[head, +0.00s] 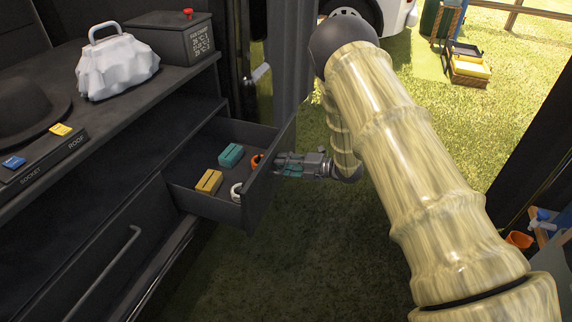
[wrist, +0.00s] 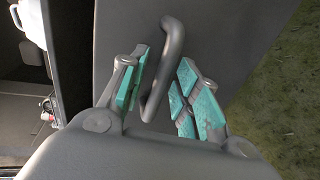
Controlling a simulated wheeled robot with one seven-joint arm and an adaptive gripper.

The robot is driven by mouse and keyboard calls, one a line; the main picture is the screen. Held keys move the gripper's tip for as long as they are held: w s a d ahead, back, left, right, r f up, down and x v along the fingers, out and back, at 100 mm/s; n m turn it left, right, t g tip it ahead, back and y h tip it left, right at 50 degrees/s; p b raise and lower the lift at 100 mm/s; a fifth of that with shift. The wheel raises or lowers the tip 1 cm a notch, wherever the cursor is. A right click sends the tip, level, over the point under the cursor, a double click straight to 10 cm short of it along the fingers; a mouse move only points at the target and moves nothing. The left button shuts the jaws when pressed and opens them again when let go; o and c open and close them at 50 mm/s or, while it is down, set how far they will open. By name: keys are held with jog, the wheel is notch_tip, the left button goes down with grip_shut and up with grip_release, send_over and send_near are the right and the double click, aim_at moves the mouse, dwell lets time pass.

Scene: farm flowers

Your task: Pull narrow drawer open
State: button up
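The narrow dark drawer (head: 262,192) stands pulled out from the cabinet in the head view, its inside showing. Its front panel (wrist: 225,35) fills much of the wrist view. The grey bar handle (wrist: 172,45) on that panel runs between the fingers of my gripper (wrist: 163,75). The fingers, with teal pads, are apart on either side of the handle. In the head view my gripper (head: 284,165) is at the outer face of the drawer front; the handle is hidden there.
A teal block (head: 231,155), a yellow block (head: 209,181), an orange ring (head: 257,161) and a white ring (head: 237,191) lie in the drawer. A wider drawer with a bar handle (head: 107,270) is below left. Dark ground is clear beside the open drawer.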

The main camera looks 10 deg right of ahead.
jog(key=shift+d+r, duration=0.1)
jog(key=shift+d, duration=0.2)
jog(key=v, duration=1.1)
jog(key=shift+s+d, duration=0.2)
jog(key=shift+d, duration=0.15)
jog(key=s+d+f+m+h, duration=0.1)
jog(key=s+f+m+h, duration=0.8)
jog(key=s+f+m, duration=0.85)
jog(key=s+f+m+g+h+p, duration=0.1)
jog(key=s+f+m+g+h, duration=0.2)
jog(key=s+m, duration=0.8)
jog(key=s+f+m+g+h, duration=0.1)
jog(key=s+f+m+g, duration=0.3)
jog(key=s, duration=1.5)
notch_tip(320, 180, up, 36)
jog(key=n+p, duration=0.2)
jog(key=p, duration=3.2)
jog(key=shift+w+a+g+h+p, duration=0.2)
jog(key=shift+a+g+h+p, duration=0.1)
jog(key=shift+a+p, duration=0.1)
